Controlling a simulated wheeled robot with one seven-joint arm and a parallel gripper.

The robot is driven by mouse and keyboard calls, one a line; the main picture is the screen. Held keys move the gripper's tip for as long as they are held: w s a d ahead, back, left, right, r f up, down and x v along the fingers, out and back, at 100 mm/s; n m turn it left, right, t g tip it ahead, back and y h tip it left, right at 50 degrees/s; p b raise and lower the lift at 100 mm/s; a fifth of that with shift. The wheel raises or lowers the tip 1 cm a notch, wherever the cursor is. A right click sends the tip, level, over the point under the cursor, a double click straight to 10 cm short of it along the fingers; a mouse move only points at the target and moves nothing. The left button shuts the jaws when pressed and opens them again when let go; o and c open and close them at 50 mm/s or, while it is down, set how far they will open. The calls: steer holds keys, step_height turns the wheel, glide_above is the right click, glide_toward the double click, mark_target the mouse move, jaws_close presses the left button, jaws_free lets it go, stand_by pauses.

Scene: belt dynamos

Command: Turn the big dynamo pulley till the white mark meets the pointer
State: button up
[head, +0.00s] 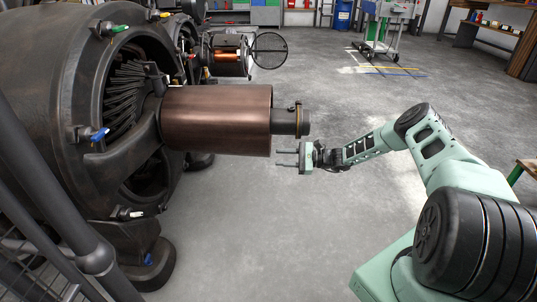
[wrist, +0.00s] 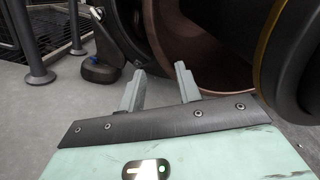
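The big dynamo (head: 95,70) fills the left of the head view. A wide copper-brown drum, seemingly its pulley (head: 215,122), sticks out to the right. A narrower dark shaft end (head: 285,122) with a thin brass ring (head: 298,120) projects beyond it. The drum's brown face (wrist: 185,40) and the dark shaft end (wrist: 292,65) also show in the wrist view. My gripper (head: 279,158) is below the shaft end, near the drum's lower right edge, fingers pointing left. Its two fingers (wrist: 159,72) are apart with nothing between them. I cannot make out a white mark or pointer.
A smaller dynamo with a copper drum (head: 228,60) and a spoked wheel (head: 269,50) stands behind. Dark railings (head: 65,215) are at the lower left. A wheeled cart (head: 385,30) stands at the back. The grey floor (head: 270,220) around my arm is clear.

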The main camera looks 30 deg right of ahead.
steer(key=p+v, duration=0.1)
steer(key=v, duration=0.8)
steer(key=shift+d, duration=0.15)
steer(key=shift+s, duration=0.1)
